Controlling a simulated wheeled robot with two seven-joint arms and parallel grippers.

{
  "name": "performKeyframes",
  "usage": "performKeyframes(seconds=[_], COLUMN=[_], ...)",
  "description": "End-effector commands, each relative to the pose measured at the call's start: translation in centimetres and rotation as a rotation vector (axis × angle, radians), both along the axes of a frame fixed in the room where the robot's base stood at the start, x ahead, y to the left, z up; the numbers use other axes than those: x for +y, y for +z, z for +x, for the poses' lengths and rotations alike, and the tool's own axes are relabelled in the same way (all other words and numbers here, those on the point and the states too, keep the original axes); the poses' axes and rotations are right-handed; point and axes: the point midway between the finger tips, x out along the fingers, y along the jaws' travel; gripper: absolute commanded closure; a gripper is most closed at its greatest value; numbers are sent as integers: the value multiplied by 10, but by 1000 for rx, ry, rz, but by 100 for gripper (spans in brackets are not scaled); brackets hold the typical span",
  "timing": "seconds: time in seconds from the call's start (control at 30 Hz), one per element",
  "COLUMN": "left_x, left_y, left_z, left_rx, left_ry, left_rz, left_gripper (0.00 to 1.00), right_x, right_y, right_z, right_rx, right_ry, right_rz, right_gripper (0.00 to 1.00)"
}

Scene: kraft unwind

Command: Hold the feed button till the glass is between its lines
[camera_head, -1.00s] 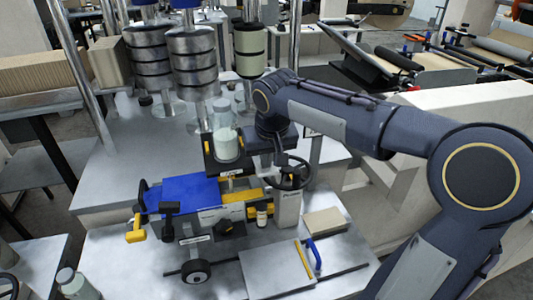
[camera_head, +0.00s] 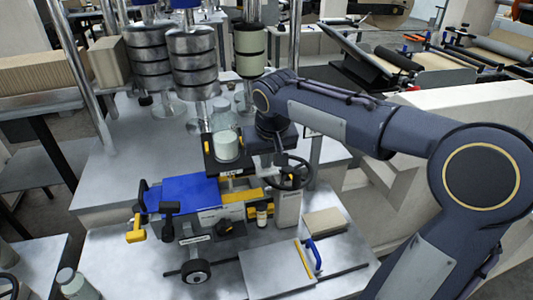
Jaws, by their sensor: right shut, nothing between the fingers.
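A clear glass (camera_head: 226,146) with pale contents stands on a dark holder with yellow marks, above the blue-topped bench machine. I cannot make out its lines or how its level sits against them. My right gripper (camera_head: 281,167) is shut and empty, pointing down just right of the glass, by a black handwheel (camera_head: 294,174). I cannot make out the feed button; my wrist and gripper cover part of that area. My left gripper is out of view.
The blue machine top (camera_head: 190,192) and a black-handled clamp lie left of my gripper. Metal rollers (camera_head: 194,62) stand behind the glass. A cardboard-coloured block (camera_head: 324,222) and a blue handle (camera_head: 315,254) lie on the front bench. A bottle (camera_head: 75,284) stands at lower left.

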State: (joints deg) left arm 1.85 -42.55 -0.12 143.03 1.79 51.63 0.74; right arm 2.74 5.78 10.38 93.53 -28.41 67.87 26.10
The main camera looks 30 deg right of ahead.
Motion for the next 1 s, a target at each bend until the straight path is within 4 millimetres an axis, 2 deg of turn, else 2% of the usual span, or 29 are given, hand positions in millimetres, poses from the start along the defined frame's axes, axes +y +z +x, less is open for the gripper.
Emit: performKeyframes(seconds=[0.03,0.27,0.37,0.53,0.57,0.63,0.8,1.0], left_x=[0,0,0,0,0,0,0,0], left_y=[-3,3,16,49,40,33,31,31], left_z=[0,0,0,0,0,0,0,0], left_rx=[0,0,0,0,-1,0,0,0], left_ry=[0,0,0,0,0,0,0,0], left_rz=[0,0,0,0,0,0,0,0], left_gripper=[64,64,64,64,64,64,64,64], right_x=[-1,-1,-3,-8,-7,-5,-2,0], right_y=[-16,-9,6,51,50,66,104,130], right_z=[-4,-4,-3,0,-1,-6,-16,-25], right_rx=[38,36,29,4,0,-5,-7,-4], right_ry=[-2,-2,-3,-2,-2,0,1,2], right_rz=[-1,0,0,-3,-3,-2,-2,-3], right_gripper=[100,100,100,100,100,100,100,100])
